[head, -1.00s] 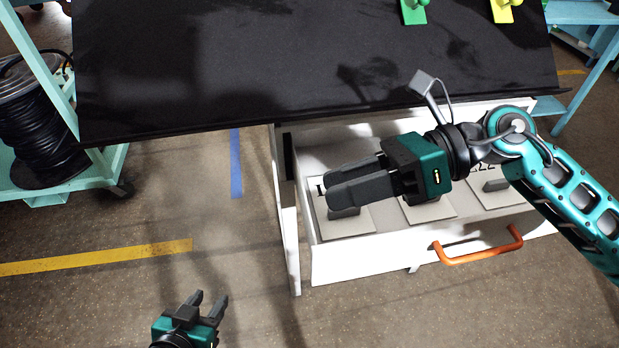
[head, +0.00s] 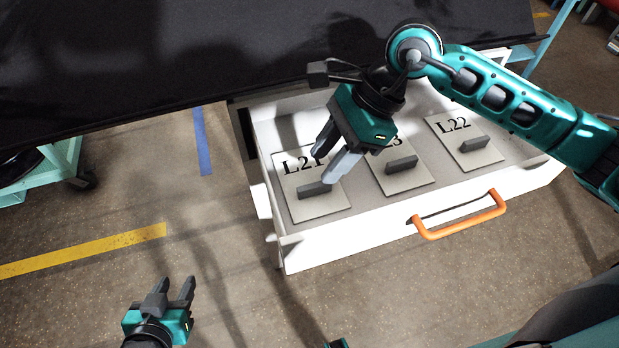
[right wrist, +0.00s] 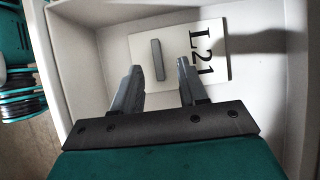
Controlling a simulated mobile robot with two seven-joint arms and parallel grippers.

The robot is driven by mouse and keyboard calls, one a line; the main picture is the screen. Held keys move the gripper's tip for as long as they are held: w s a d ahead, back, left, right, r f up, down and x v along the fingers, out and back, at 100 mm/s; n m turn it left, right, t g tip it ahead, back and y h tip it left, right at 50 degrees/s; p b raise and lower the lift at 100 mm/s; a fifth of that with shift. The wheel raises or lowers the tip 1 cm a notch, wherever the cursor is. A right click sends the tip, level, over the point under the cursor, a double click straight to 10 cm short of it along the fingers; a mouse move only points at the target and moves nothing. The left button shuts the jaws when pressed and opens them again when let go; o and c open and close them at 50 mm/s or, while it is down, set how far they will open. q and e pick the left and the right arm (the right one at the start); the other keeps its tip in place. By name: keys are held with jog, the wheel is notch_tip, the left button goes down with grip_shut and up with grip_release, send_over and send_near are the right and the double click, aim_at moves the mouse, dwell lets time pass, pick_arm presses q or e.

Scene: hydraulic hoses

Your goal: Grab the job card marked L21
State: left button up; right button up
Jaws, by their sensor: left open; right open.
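The L21 job card (head: 318,207) is a pale square plate with a dark grey raised grip bar, lying in the left part of the open white drawer (head: 350,238). In the right wrist view the L21 card (right wrist: 210,72) lies beyond my fingertips, its bar roughly between their lines. My right gripper (head: 328,165) is open and empty, above the card's upper right part; it also shows in the right wrist view (right wrist: 157,75). My left gripper (head: 175,288) is open and empty, low at the left, away from the drawer.
A second card (head: 405,180), its label partly hidden by my right gripper, and the L22 card (head: 466,148) lie to the right in the drawer. The drawer has an orange handle (head: 460,218). A black tabletop (head: 200,60) overhangs the drawer's back. Open floor lies left.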

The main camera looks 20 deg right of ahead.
aim_at(316, 185)
jog(key=x, duration=0.5)
jog(key=shift+s+d+f, duration=0.2)
jog(key=shift+d+f, duration=0.1)
jog(key=shift+f, duration=0.05)
grip_shut()
